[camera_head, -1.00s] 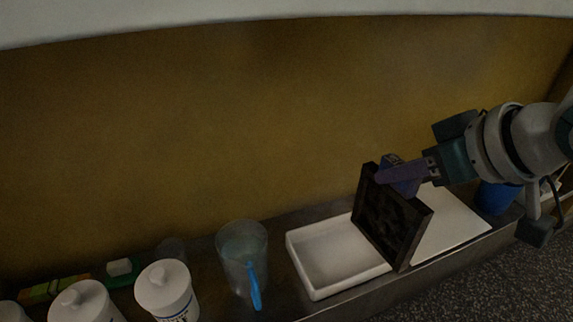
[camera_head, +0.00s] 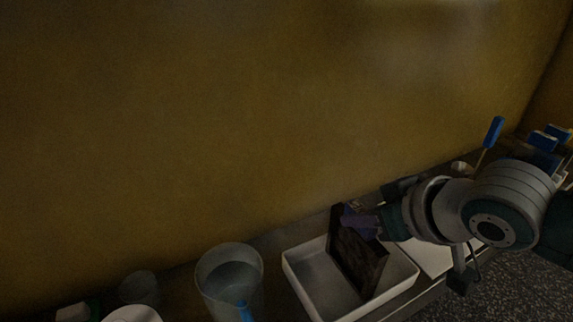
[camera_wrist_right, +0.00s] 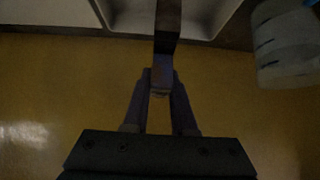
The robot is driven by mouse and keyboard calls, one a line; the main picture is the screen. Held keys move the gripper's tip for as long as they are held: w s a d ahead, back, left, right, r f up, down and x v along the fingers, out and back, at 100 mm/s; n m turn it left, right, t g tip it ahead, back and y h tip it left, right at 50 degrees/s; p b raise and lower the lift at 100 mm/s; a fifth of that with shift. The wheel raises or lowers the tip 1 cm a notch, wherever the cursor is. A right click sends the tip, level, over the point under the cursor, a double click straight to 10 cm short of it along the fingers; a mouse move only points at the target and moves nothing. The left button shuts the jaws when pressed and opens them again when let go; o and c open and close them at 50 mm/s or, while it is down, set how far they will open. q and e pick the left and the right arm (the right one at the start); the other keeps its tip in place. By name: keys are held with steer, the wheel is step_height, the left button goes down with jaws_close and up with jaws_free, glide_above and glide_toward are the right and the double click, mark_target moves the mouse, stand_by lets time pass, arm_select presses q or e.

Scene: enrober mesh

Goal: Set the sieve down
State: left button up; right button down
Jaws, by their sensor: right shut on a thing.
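The sieve (camera_head: 357,262) is a dark square-framed piece, tilted steeply on its edge over the white tray (camera_head: 309,287). My right gripper (camera_head: 350,219) is shut on its upper edge. In the right wrist view the sieve (camera_wrist_right: 167,25) shows edge-on as a dark bar between the fingertips of the gripper (camera_wrist_right: 160,85). The sieve's lower edge reaches down into the tray; I cannot tell whether it touches the bottom. My left gripper is not in view.
A clear jug (camera_head: 230,283) with a blue handle stands left of the tray. A white lidded jar (camera_head: 133,315) is at the bottom left. A blue-handled tool (camera_head: 493,132) stands at the right. The yellow wall (camera_head: 180,130) rises close behind the counter.

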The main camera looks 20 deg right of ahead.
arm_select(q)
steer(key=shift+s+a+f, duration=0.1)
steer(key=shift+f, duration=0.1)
arm_select(e)
steer(key=shift+f, duration=0.3)
steer(key=c, duration=1.2)
jaws_free()
steer(key=shift+f, duration=0.15)
steer(key=o, duration=0.5)
steer(key=shift+r+p, duration=0.35)
steer(key=shift+r, duration=0.05)
steer(key=a+p+v, duration=0.1)
steer(key=p+v, duration=0.7)
steer(key=v, duration=0.3)
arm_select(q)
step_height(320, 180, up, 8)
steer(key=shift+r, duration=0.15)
arm_select(e)
steer(key=s+a+r+g, duration=0.1)
steer(key=s, duration=0.3)
steer(key=s+a+r+g, duration=0.2)
steer(key=s, duration=0.2)
steer(key=s+a+r+n+g, duration=0.1)
steer(key=s+a+g, duration=0.1)
steer(key=s, duration=0.3)
steer(key=shift+a+r, duration=0.2)
steer(key=shift+a, duration=0.05)
